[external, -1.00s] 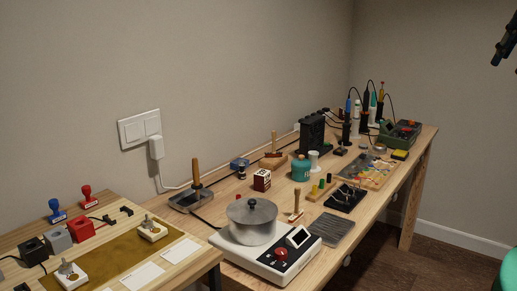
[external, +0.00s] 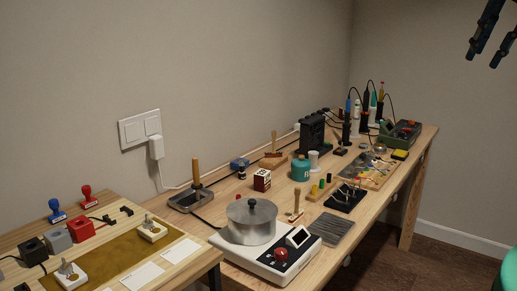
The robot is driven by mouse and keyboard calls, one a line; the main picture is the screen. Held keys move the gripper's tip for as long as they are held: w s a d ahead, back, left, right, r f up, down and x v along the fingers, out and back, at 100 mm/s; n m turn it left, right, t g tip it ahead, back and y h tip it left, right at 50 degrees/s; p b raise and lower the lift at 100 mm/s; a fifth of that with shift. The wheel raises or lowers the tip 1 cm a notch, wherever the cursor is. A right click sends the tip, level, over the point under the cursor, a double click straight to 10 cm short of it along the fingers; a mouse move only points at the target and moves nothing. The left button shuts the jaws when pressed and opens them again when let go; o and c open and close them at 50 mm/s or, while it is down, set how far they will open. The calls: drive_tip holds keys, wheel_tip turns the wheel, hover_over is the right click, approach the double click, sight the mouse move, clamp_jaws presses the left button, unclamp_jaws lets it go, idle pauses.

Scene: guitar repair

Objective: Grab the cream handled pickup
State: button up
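My gripper (external: 484,57) hangs in the air at the top right, partly cut off by the frame edge. Its dark fingers point down and stand apart, with nothing between them. It is far from the left table. Two small cream blocks with metal parts on top, which may be pickups, are there: one (external: 152,232) at the far edge of an olive mat (external: 112,253), the other (external: 72,276) at the mat's near left. Which of them, if either, is the cream handled pickup I cannot tell.
A long wooden bench holds a metal pot (external: 252,221) on a white hot plate (external: 254,258), a teal jar (external: 301,169), a black tool block (external: 347,199) and several upright tools at the back. Red (external: 80,229) and grey blocks stand beside the mat.

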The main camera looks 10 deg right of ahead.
drive_tip(key=w+a+f+n+g, duration=0.1)
drive_tip(key=w+a+f, duration=0.2)
drive_tip(key=w+a, duration=0.45)
drive_tip(key=n+g+p, duration=0.1)
drive_tip(key=n+g, duration=0.3)
hover_over(298, 188)
wheel_tip(298, 188, down, 25)
drive_tip(key=shift+r, duration=0.1)
drive_tip(key=shift+d, duration=0.1)
drive_tip(key=shift+w+f+b, duration=0.1)
drive_tip(key=shift+f+b, duration=0.55)
drive_tip(key=shift+f, duration=3.65)
